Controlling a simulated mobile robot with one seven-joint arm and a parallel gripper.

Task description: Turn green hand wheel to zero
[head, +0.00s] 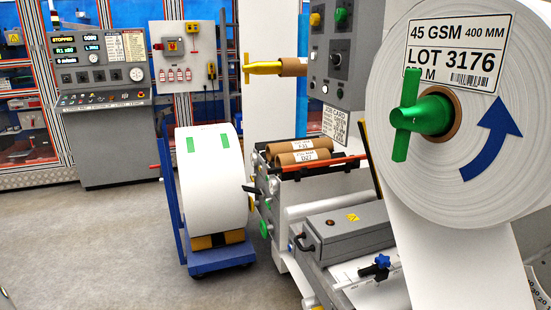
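A small green hand wheel (264,229) shows on the left side of the grey machine, low beside the white roll on the blue cart. Its scale or zero mark is too small to read. A large green T-shaped handle (425,115) sticks out of the core of the big white roll at the right. My gripper is not in view.
The blue cart (221,256) with a white roll (211,190) stands close to the machine's left side. A grey control console (104,75) stands at the back left. The big paper roll (390,185) fills the right. Grey floor (90,245) is clear at the front left.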

